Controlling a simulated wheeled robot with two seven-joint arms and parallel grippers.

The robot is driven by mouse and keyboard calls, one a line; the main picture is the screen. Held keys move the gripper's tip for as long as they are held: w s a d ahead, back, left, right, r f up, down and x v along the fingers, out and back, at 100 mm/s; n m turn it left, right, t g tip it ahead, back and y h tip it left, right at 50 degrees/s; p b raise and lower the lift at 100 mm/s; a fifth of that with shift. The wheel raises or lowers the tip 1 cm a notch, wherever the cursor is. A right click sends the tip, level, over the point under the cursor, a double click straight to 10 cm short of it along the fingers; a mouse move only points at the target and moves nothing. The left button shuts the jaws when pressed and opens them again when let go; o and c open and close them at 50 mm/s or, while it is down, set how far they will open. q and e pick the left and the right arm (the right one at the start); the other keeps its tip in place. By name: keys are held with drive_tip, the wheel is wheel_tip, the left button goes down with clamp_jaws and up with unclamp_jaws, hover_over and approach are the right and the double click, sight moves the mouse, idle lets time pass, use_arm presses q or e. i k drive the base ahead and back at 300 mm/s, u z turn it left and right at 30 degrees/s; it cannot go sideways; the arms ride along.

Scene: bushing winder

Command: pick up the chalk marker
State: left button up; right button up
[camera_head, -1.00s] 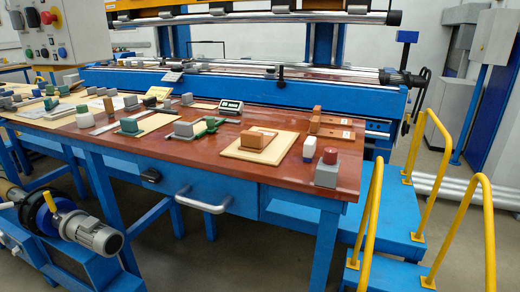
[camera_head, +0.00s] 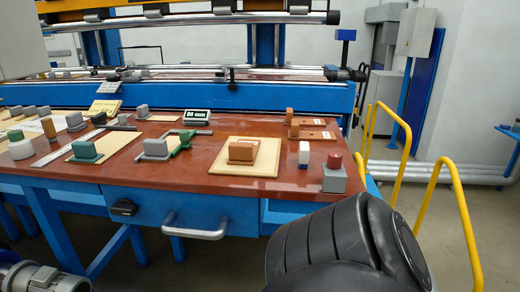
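A small white upright piece (camera_head: 304,153) stands near the right end of the red-brown table top (camera_head: 205,172). Beside it is a grey block with a red round top (camera_head: 334,174). I cannot tell for sure which thing is the chalk marker; the small white piece may be it. Neither gripper is in view. A black ribbed part of my own arm fills the lower right, in front of the table's right front corner.
A brown block (camera_head: 243,150) lies on a beige board (camera_head: 266,170). A green tool (camera_head: 183,141), a digital display (camera_head: 196,116) and several grey blocks cover the table. A drawer handle (camera_head: 196,230) sticks out in front. Yellow handrails (camera_head: 456,190) stand at the right.

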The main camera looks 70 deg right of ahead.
sight(304, 154)
drive_tip(key=i, duration=0.5)
drive_tip(key=z, duration=1.05)
